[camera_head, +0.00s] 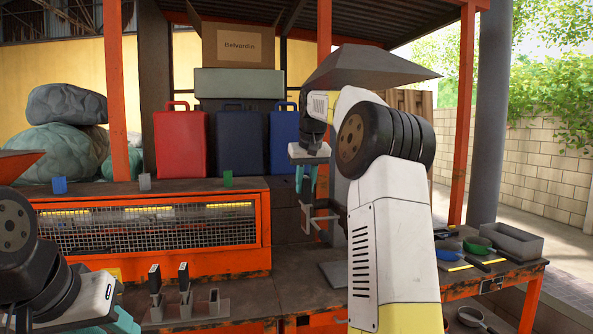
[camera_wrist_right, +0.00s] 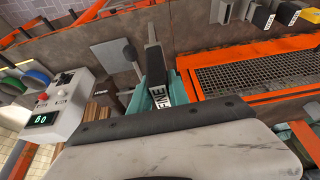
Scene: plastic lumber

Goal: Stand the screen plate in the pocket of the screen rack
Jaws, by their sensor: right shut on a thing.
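My right gripper (camera_head: 306,186) hangs above the bench in the head view, its teal fingers pointing down. In the right wrist view its fingers (camera_wrist_right: 168,92) are shut on the screen plate (camera_wrist_right: 155,58), whose dark handle has a white label that seems to read "FINE". The plate is hard to make out in the head view. The screen rack (camera_head: 190,321) stands at the front left of the bench. Two black-handled plates stand in it, and its right pocket (camera_head: 214,303) looks empty. My left gripper (camera_head: 125,321) shows only partly at the bottom left edge.
An orange machine with a mesh front (camera_head: 150,232) stands behind the rack. A grey bracket (camera_head: 318,217) stands near my right gripper. A control box (camera_wrist_right: 62,103) shows in the wrist view.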

